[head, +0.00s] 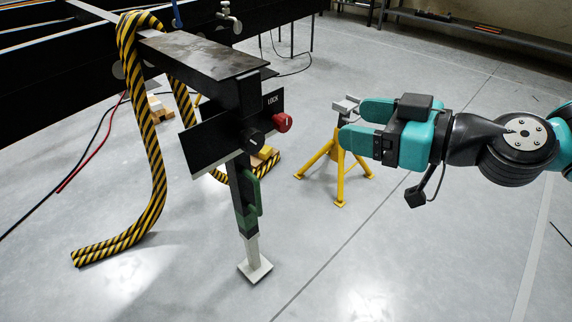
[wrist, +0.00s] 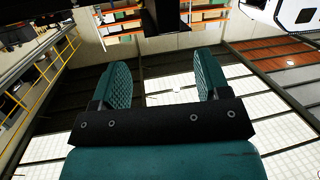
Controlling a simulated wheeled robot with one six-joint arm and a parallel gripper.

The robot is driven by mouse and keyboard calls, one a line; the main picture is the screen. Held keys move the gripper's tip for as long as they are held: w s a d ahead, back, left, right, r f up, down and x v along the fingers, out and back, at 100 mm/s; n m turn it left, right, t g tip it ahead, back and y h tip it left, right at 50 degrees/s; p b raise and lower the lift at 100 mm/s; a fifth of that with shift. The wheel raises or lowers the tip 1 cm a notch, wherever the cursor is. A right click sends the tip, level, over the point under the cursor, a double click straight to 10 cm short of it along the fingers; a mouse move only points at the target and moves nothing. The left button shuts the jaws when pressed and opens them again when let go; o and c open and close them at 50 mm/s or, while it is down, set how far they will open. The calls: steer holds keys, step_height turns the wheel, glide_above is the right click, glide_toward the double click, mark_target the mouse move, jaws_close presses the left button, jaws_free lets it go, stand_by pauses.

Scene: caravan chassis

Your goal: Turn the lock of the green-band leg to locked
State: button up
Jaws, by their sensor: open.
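The green-band leg (head: 236,188) stands upright under the dark chassis end in the head view, with a green band (head: 248,226) low down and a pale foot on the floor. A red knob (head: 282,122) with a white mark sits beside a black plate lettered LOCK (head: 272,101). A black round knob (head: 250,139) is to its left. My gripper (head: 352,124) is open and empty, right of the red knob and apart from it, its teal fingers pointing left. The wrist view shows both fingers (wrist: 163,75) spread with nothing between; the leg is not visible there.
A yellow tripod stand (head: 338,165) is near my fingers in the head view. A black-and-yellow striped strap (head: 150,170) hangs from the chassis beam (head: 205,55) to the floor. Red and black cables (head: 93,145) lie left. The floor in front is clear.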

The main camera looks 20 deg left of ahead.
mark_target(287, 125)
steer(key=w+a+f+t+y+b, duration=0.1)
steer(key=w+f+t+b, duration=0.15)
steer(key=f, duration=0.35)
steer(key=w+f+t+b, duration=0.1)
steer(key=w+f+b, duration=0.1)
steer(key=f+b, duration=0.25)
steer(key=shift+m, duration=0.4)
steer(key=x, duration=1.7)
steer(key=shift+w+a+f, duration=0.15)
steer(key=shift+w+f, duration=0.05)
steer(key=shift+w, duration=0.05)
steer(key=shift+p, duration=0.3)
steer(key=c, duration=0.9)
